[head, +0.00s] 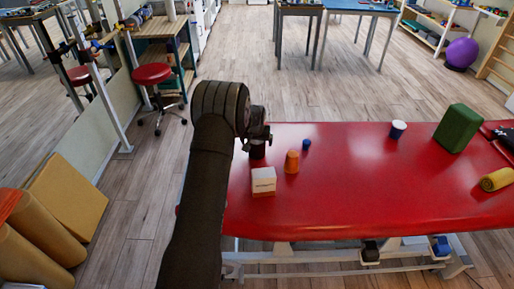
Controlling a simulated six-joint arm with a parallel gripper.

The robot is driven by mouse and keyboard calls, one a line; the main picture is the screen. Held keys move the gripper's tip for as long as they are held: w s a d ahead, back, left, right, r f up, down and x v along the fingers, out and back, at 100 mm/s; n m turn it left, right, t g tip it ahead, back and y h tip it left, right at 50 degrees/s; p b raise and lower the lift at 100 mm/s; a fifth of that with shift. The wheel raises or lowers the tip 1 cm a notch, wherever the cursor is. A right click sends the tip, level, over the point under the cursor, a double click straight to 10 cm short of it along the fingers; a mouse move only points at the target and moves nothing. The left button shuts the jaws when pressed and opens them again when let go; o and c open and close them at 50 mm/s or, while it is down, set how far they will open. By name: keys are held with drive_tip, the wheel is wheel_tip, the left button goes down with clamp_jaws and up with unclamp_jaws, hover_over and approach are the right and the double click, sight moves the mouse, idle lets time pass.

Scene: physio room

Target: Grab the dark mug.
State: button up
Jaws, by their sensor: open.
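My gripper (258,139) is open at the far left end of the red treatment table (350,205). It points down over a dark, upright shape that looks like the dark mug (257,153). The gripper hides the mug's upper part. I cannot tell whether the fingers are around the mug or only above it.
An orange cup (292,161) stands just right of the mug, with a white box (264,181) in front. A small blue object (306,144) is behind. The table's middle is clear.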

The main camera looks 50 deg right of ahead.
drive_tip(key=shift+x, duration=1.6)
drive_tip(key=c, duration=1.2)
drive_tip(key=shift+c, duration=0.2)
